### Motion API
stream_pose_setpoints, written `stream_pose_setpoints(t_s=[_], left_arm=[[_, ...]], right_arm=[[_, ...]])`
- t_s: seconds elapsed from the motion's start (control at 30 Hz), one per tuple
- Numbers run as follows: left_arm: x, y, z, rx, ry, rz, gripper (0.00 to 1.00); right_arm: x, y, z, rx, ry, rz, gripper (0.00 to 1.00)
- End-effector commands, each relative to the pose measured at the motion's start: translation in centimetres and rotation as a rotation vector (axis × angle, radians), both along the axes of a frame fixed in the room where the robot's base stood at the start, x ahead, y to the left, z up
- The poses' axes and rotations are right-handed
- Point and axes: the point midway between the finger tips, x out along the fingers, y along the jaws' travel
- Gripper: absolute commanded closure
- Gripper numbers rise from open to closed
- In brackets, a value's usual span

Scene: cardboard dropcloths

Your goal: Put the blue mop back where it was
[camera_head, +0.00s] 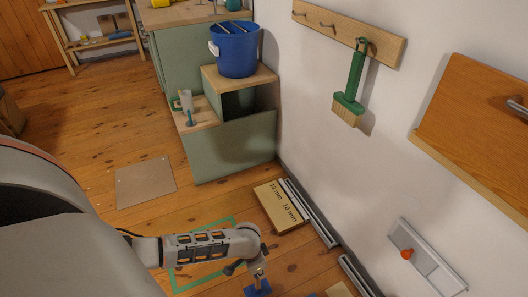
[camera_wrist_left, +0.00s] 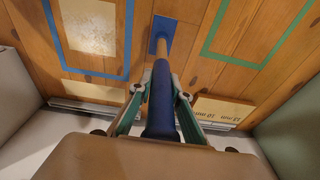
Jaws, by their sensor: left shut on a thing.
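The blue mop has a blue grip (camera_wrist_left: 161,105), a pale wooden lower shaft and a flat blue head (camera_wrist_left: 172,33). My left gripper (camera_wrist_left: 160,92) is shut around the blue grip, with a finger on each side. In the head view the left gripper (camera_head: 259,271) is at the bottom centre, above the floor, and the blue mop head (camera_head: 258,288) shows just below it. I cannot tell whether the head touches the floor. A wooden peg rail (camera_head: 340,28) is on the wall, with a green brush (camera_head: 351,85) hanging from its right peg. My right gripper is not in view.
Green tape (camera_head: 176,285) and blue tape (camera_wrist_left: 67,69) outline floor areas. A cardboard piece (camera_head: 275,207) and metal strips (camera_head: 311,213) lie along the wall. A blue bucket (camera_head: 236,51) stands on a stepped green cabinet (camera_head: 236,147). An orange-brown panel (camera_head: 480,115) juts from the right wall.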

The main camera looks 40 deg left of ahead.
Motion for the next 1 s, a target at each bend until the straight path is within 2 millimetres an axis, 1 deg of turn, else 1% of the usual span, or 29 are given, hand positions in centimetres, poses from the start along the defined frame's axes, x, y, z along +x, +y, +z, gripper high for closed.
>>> stream_pose_setpoints(t_s=[0.17,0.3,0.4,0.47,0.6,0.73,0.87,0.9,0.93,1.0], left_arm=[[0.2,0.0,-0.9,0.0,-0.002,0.0,1.0],[-0.3,0.0,-3.3,-0.001,0.007,0.001,1.0],[-0.4,0.0,-4.7,0.001,0.007,0.0,1.0],[-0.2,0.0,-4.9,0.0,0.003,0.0,1.0],[0.4,0.0,-4.4,0.0,-0.006,0.0,1.0],[0.4,0.0,-4.4,-0.001,-0.007,0.0,1.0],[0.3,0.0,-4.8,0.0,-0.005,0.001,1.0],[0.3,0.0,-4.8,0.0,-0.004,0.0,0.72],[0.3,0.0,-4.7,0.0,-0.004,0.0,0.65],[0.3,0.0,-4.7,0.0,-0.004,0.0,0.65]], right_arm=[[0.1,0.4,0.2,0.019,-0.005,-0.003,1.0],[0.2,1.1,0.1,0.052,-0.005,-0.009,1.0],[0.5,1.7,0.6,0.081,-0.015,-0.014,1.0],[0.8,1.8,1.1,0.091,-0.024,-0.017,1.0],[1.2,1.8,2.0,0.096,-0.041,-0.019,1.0],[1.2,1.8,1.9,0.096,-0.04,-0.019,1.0],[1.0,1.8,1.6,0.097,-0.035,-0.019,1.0],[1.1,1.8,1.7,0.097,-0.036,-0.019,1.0],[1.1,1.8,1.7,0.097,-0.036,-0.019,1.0],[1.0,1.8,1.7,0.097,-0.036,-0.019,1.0]])
